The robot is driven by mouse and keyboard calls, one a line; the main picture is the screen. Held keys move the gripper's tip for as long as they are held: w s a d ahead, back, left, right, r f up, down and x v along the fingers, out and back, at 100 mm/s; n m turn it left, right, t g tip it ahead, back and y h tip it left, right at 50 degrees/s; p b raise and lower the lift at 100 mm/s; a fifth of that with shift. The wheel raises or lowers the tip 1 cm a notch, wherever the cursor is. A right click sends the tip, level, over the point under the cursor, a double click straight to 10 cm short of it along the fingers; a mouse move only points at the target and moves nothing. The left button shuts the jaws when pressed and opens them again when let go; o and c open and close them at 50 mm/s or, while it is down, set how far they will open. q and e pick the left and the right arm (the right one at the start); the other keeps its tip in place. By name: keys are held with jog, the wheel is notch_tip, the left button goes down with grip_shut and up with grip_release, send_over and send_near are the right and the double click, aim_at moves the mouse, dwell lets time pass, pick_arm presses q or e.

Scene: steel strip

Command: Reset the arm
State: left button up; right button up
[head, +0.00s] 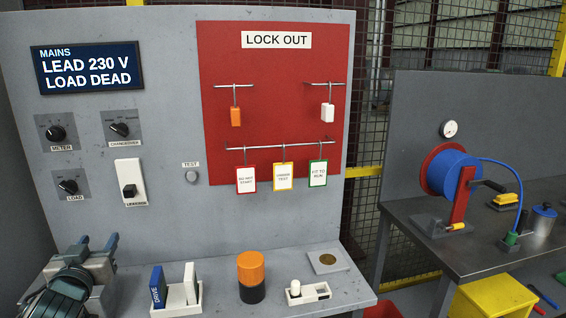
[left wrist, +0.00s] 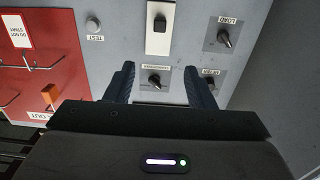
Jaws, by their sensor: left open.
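My left gripper (head: 85,252) is at the lower left of the head view, in front of the grey panel's lower part. In the left wrist view, which shows the panel upside down, its two dark fingers (left wrist: 159,70) are spread with nothing held between them. The changeover knob (left wrist: 154,82) appears in the gap between the fingers, apart from them. In the head view the changeover knob (head: 120,130) sits right of the meter knob (head: 56,133), above the white lever switch (head: 130,190). My right gripper is not in view.
A red lock-out board (head: 275,115) carries hanging tags and padlocks. On the shelf stand a white holder (head: 178,300), an orange and black cylinder (head: 251,275) and a small white tray (head: 308,292). A bench with a blue reel (head: 450,173) is at right.

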pick_arm(q)
jog(key=s+d+f+m+g+h, duration=0.1)
jog(key=s+d+f+g, duration=0.15)
jog(key=s+f, duration=0.4)
jog(key=s+d+f+g, duration=0.2)
jog(key=s+f+g, duration=0.1)
jog(key=f, duration=0.6)
jog(key=s+d+f+m+g+h, duration=0.1)
jog(key=s+d+f+g, duration=0.1)
jog(key=s+f, duration=0.45)
jog(key=s+d+f+m+g+h, duration=0.1)
jog(key=s+d+f+g, duration=0.2)
jog(key=s+f, duration=0.35)
jog(key=s+d+f+m+g+h, duration=0.1)
jog(key=s+d+f+g, duration=0.25)
jog(key=s, duration=0.65)
notch_tip(320, 180, down, 33)
jog(key=a+g, duration=0.1)
jog(key=a, duration=0.2)
jog(key=s+f+g, duration=0.1)
jog(key=s+f, duration=1.6)
jog(key=s, duration=0.2)
jog(key=shift+a+f+n, duration=0.35)
jog(key=shift+a+n, duration=0.05)
jog(key=shift+a, duration=0.05)
